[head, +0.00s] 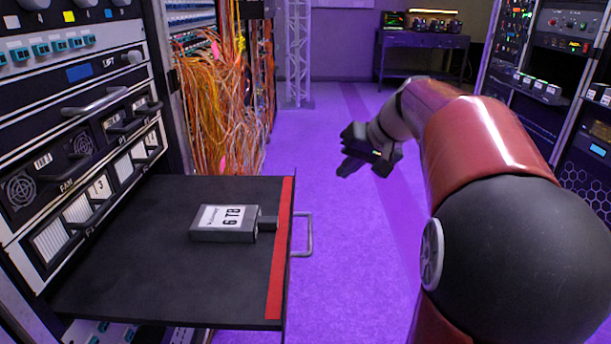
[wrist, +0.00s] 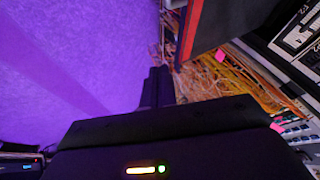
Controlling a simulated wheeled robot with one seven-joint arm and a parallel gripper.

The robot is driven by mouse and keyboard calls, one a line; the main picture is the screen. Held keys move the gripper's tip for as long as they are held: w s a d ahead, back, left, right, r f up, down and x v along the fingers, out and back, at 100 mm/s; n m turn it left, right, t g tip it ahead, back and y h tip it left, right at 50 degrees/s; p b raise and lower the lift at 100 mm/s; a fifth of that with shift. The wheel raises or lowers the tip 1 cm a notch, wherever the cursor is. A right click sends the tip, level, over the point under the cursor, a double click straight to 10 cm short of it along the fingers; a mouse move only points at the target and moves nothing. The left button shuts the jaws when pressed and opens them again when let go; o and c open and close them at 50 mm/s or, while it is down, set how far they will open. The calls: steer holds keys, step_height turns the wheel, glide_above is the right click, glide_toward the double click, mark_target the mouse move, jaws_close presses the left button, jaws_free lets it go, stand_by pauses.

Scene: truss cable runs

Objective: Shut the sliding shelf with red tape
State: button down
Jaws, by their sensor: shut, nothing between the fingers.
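The sliding shelf (head: 150,280) is a black tray pulled out of the rack on the left. Red tape (head: 279,250) runs along its outer edge, and a metal handle (head: 308,236) sticks out beyond the tape. A grey box marked 6 TB (head: 226,223) lies on the shelf near the tape. My gripper (head: 350,166) is shut and empty, over the aisle to the right of the shelf and apart from it. In the wrist view, the gripper fingers (wrist: 157,88) are together, and the red tape (wrist: 190,28) shows at the upper right.
The left rack (head: 80,130) holds several units with handles. Orange cables (head: 222,110) hang behind the shelf. Another rack (head: 550,80) stands at the right. The purple floor (head: 340,270) between is clear. A dark table (head: 422,42) stands at the back.

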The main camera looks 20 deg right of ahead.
steer(key=w+a+f, duration=0.6)
steer(key=a+f, duration=0.1)
steer(key=shift+f, duration=0.4)
steer(key=shift+a, duration=0.1)
